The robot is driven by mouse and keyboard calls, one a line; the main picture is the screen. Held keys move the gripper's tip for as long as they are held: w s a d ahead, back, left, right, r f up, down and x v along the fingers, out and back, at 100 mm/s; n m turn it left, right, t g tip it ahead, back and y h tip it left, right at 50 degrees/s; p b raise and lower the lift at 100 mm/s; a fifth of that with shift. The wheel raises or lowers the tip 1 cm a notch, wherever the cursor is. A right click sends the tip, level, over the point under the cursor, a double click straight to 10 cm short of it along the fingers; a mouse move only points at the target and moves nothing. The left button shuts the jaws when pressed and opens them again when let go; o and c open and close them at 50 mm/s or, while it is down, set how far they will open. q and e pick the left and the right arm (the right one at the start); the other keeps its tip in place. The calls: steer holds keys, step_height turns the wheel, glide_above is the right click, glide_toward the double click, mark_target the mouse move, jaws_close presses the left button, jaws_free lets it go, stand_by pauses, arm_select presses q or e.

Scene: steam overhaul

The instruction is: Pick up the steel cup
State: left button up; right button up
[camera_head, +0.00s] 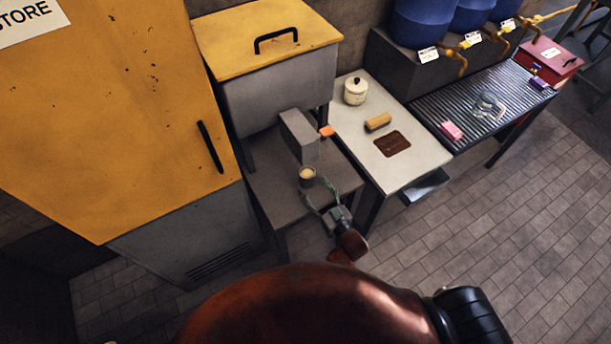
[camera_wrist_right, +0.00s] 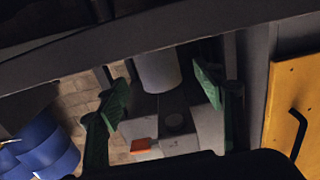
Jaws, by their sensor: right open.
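The steel cup (camera_head: 307,175) stands at the front of a dark grey stand, with a tan round top visible from above. It also shows as a pale grey cylinder in the right wrist view (camera_wrist_right: 160,72). My right gripper (camera_head: 316,189) is open, its two green fingers reaching toward the cup from the front right. In the right wrist view the fingers (camera_wrist_right: 158,95) are spread on either side of the cup, with gaps visible. I cannot tell whether either finger touches it. My left gripper is not in view.
A grey box-shaped machine (camera_head: 299,136) with an orange part (camera_head: 327,131) stands just behind the cup. A pale table (camera_head: 425,163) to the right holds a lidded jar (camera_head: 355,91), a tan roll (camera_head: 378,122) and a brown mat (camera_head: 393,144). A yellow cabinet (camera_head: 130,110) stands left.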

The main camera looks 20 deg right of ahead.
mark_target(311, 181)
steer(key=shift+w+a, duration=0.1)
steer(key=shift+w, duration=0.35)
steer(key=x, duration=0.4)
steer(key=shift+w+f, duration=0.2)
steer(key=shift+f, duration=0.05)
steer(key=shift+w, duration=0.45)
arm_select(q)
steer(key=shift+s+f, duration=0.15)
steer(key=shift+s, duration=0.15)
arm_select(e)
steer(key=shift+c, duration=0.5)
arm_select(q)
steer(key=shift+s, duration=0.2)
arm_select(e)
steer(key=c, duration=1.5)
steer(key=shift+r, duration=0.1)
